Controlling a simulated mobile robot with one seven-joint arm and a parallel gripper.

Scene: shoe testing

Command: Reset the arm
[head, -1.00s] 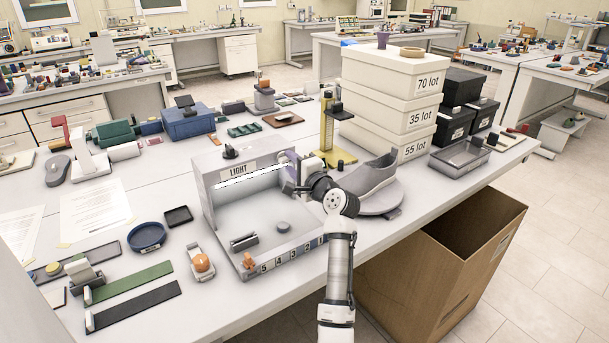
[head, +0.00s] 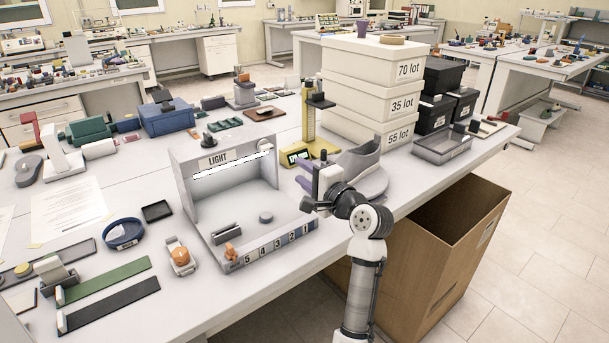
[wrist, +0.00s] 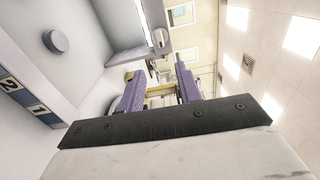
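My gripper (head: 304,176) is in front of the right end of the light box (head: 215,190), above the table's front edge. Its purple fingers point left and toward the back in the head view. In the wrist view the two purple fingers (wrist: 158,92) stand apart with a gap between them and nothing held. My white arm rises from the bottom of the head view, bent at a dark-ringed joint.
A yellow gauge stand (head: 309,125) and stacked white lot boxes (head: 365,95) stand behind. An open cardboard box (head: 440,250) is on the floor at right. Free air lies above the aisle.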

